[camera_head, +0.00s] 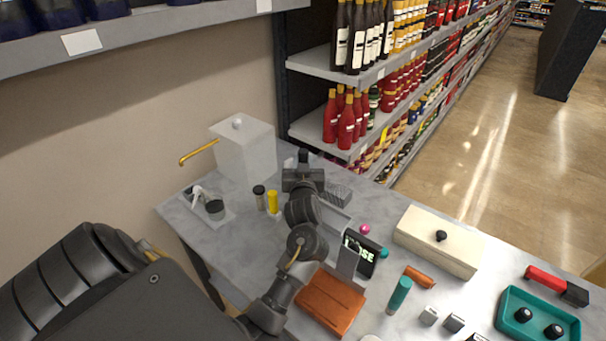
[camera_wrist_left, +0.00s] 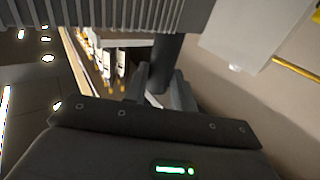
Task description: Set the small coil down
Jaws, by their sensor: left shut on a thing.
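My left gripper (camera_head: 303,160) reaches over the back of the grey table, right of a white box. In the left wrist view my left gripper (camera_wrist_left: 162,88) has its fingers on either side of a dark cylinder (camera_wrist_left: 167,58) and is shut on it. This may be the small coil; no windings can be made out. A grey ribbed block (camera_head: 338,194) lies on the table just right of the gripper. In the wrist view a ribbed surface (camera_wrist_left: 110,15) fills the top, beside the cylinder's end; whether they touch is unclear. My right gripper is not in view.
The white box (camera_head: 243,150) with a yellow lever stands at the back. A tray (camera_head: 222,220), black and yellow bottles (camera_head: 272,201), an orange mat (camera_head: 330,303), a sign (camera_head: 362,256), a cream box (camera_head: 437,243) and a teal tray (camera_head: 508,322) crowd the table. Bottle shelves stand behind.

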